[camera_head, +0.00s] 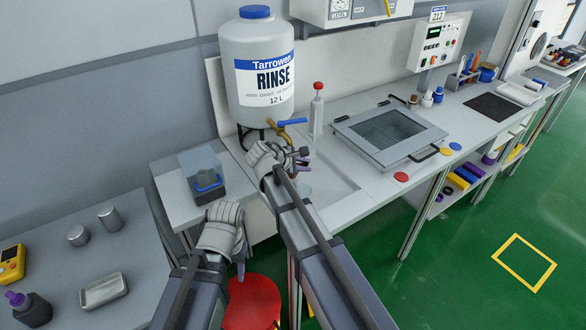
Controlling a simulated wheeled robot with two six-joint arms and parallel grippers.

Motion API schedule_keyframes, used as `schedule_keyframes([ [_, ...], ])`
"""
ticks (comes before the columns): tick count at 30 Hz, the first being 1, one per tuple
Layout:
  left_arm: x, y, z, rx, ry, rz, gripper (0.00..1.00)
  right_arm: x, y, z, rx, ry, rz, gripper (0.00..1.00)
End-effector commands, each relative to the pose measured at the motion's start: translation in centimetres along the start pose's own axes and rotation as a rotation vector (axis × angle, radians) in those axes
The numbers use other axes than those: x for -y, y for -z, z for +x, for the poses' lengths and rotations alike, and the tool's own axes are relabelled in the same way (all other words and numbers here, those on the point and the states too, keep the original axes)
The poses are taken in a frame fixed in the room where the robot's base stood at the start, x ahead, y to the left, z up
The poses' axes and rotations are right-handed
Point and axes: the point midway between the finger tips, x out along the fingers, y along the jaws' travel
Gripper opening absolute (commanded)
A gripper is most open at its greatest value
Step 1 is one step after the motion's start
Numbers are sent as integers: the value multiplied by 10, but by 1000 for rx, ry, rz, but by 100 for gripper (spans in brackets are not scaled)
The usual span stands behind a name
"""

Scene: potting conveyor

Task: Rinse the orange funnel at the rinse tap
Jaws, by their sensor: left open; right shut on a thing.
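The rinse tap (282,132), brass with a blue handle, sits at the foot of the large white RINSE tank (256,75). My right gripper (302,162) is just below and in front of the tap, over the pale sink area (335,182). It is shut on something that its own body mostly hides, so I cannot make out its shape. I cannot pick out the orange funnel for certain. My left gripper (240,268) is open and empty, low in front of the bench, above a red round-topped thing (253,303).
A lidded basin (390,133) is to the right. The left table (60,255) holds metal cups and a tray.

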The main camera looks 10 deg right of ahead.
Motion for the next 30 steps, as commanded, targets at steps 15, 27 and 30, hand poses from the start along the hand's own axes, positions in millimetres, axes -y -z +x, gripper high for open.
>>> schedule_keyframes([
  [15, 0, 0, 0, 0, 0, 0, 50, 0, -3, 3, 0, 0, 0, 0],
  [27, 0, 0, 0, 0, 0, 0, 50, 1, 5, -5, 0, 0, -1, 0],
  [30, 0, 0, 0, 0, 0, 0, 50, 1, 6, -5, 0, 1, -1, 0],
])
